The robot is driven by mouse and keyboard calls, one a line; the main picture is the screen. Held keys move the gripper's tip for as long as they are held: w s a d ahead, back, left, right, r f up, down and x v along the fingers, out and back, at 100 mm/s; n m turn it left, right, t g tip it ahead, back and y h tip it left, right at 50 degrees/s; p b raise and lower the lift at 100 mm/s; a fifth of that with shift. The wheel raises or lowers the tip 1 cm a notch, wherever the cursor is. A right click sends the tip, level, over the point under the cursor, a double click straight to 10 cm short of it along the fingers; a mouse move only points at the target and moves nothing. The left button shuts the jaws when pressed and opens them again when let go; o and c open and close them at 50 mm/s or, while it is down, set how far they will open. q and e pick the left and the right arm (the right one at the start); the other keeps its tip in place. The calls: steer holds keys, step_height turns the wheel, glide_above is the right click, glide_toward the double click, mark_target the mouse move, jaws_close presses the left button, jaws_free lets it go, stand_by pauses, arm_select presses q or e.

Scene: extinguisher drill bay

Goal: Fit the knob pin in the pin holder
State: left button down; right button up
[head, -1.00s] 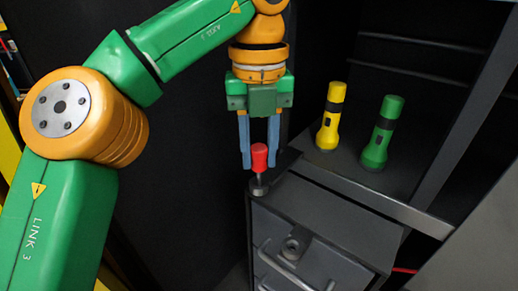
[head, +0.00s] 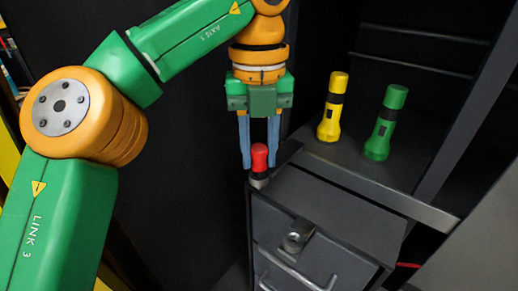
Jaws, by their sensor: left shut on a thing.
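The knob pin (head: 259,156) has a red knob and stands upright between the two blue fingers of my left gripper (head: 259,163), which is shut on it. The pin holder (head: 259,183) is a small dark piece at the back left corner of the cabinet top, directly under the knob. The knob's lower end is right at the holder and no bare shaft shows between them. How deep the pin sits inside is hidden. My right gripper is out of view.
A yellow flashlight (head: 331,108) and a green flashlight (head: 385,123) stand on a dark shelf at the right. A dark wall rises behind my left arm.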

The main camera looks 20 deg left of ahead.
arm_select(q)
steer(key=shift+f+b, duration=0.45)
steer(key=shift+f, duration=0.15)
steer(key=c, duration=0.5)
jaws_free()
